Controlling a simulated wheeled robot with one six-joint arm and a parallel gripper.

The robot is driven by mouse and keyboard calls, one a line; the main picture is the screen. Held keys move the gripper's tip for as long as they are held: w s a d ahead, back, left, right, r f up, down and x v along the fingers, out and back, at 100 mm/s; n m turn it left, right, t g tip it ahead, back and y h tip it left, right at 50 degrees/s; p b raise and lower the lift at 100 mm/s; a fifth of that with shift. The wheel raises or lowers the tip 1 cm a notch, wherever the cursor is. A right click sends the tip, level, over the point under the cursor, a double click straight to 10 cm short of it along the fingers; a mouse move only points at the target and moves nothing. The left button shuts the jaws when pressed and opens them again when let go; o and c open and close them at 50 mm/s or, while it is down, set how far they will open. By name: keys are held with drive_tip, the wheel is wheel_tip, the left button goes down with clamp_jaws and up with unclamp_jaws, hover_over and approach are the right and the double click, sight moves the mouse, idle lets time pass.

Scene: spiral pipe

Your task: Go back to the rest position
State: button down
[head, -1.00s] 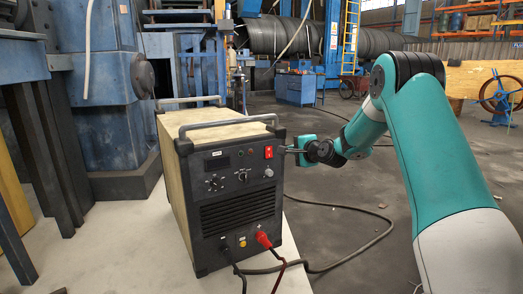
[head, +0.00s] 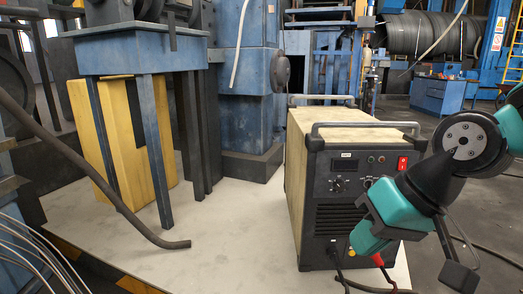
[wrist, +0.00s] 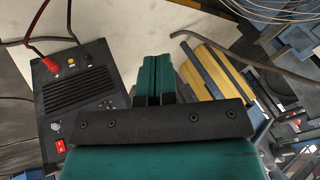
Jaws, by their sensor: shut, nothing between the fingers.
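The power unit (head: 340,215) is a black-fronted box with pale side panels and grey top handles. It stands on the pale platform at centre right, and it also shows at the left of the wrist view (wrist: 80,92). Its red switch (head: 403,163) is uncovered and also shows in the wrist view (wrist: 60,146). My gripper (head: 366,245), teal and black, hangs in front of the unit's lower right front and hides part of it. In the wrist view its teal fingers (wrist: 154,65) are together with nothing between them. I cannot tell the gap to the unit.
Red and black cables (head: 378,262) leave the unit's lower front. A blue machine stand (head: 150,55) with legs, a yellow block (head: 98,145) and a dark curved hose (head: 100,165) stand left. The pale platform (head: 215,235) is bare between the hose and the unit.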

drive_tip(key=s+n+g+h+p, duration=0.1)
drive_tip(key=s+n+g+p, duration=0.2)
drive_tip(key=s, duration=0.8)
wheel_tip(320, 180, up, 20)
drive_tip(key=n+p, duration=0.1)
drive_tip(key=p, duration=1.7)
drive_tip(key=shift+w+r, duration=0.15)
